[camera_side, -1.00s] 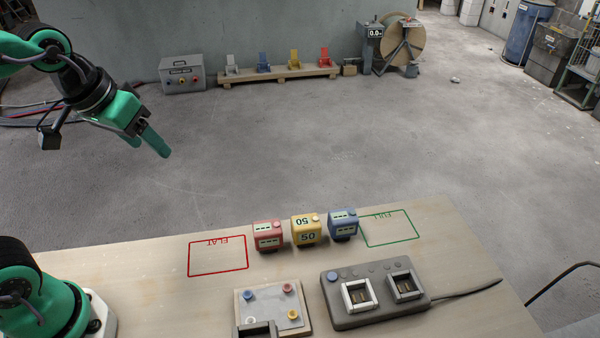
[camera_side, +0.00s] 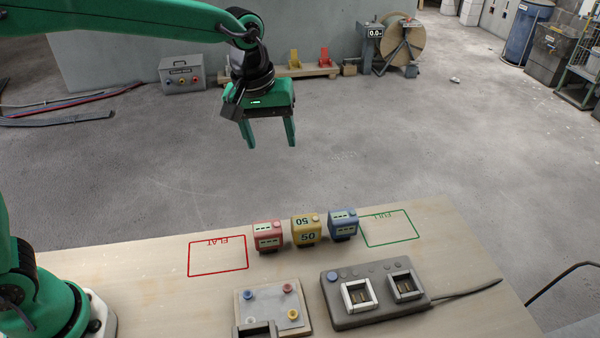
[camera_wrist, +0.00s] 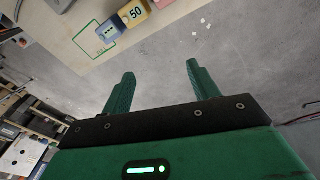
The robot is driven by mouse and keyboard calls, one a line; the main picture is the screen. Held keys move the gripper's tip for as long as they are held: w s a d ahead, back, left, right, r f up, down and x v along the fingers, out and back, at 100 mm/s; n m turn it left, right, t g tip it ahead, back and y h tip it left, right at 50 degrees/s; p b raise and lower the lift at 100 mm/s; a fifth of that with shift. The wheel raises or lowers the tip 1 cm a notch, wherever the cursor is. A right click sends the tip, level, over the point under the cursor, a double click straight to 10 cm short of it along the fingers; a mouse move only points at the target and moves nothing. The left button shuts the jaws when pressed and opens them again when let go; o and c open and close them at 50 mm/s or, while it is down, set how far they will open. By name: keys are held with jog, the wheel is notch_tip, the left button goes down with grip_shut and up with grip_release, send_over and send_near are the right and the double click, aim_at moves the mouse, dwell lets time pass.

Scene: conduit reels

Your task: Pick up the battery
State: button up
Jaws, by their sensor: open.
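Three block-shaped batteries stand in a row at the back of the table: a red one (camera_side: 268,236), a yellow one marked 50 (camera_side: 307,230) and a blue one (camera_side: 343,224). The pictures do not tell which one is meant. My gripper (camera_side: 268,146) is open and empty, fingers pointing down, in the air above and beyond the row. In the wrist view my gripper (camera_wrist: 158,80) shows both fingers apart with only floor between them. The blue battery (camera_wrist: 112,28) and yellow battery (camera_wrist: 133,13) show at the top there, clear of the fingers.
A red FLAT outline (camera_side: 218,256) lies left of the row and a green FULL outline (camera_side: 390,228) right of it. A grey charger (camera_side: 372,320) with two bays and a pale panel with coloured knobs (camera_side: 296,322) sit nearer the front.

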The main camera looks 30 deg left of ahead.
aim_at(344, 215)
jog(key=w+d+f+n, duration=0.1)
jog(key=w+d+f, duration=0.1)
jog(key=d+f, duration=0.2)
jog(key=w+d+f+n+g, duration=0.1)
jog(key=w+d+f, duration=0.1)
jog(key=d+f, duration=0.3)
jog(key=w+d+f+n+g, duration=0.1)
jog(key=w+d+f, duration=0.1)
jog(key=d+f, duration=0.3)
jog(key=shift+w+f+y, duration=0.1)
jog(key=shift+f+y, duration=0.05)
jog(key=shift+y, duration=0.15)
jog(key=shift+f, duration=0.15)
jog(key=shift+a+f, duration=0.1)
jog(key=shift+f, duration=3.65)
jog(key=c, duration=0.7)
jog(key=shift+c, duration=0.2)
jog(key=shift+r, duration=0.2)
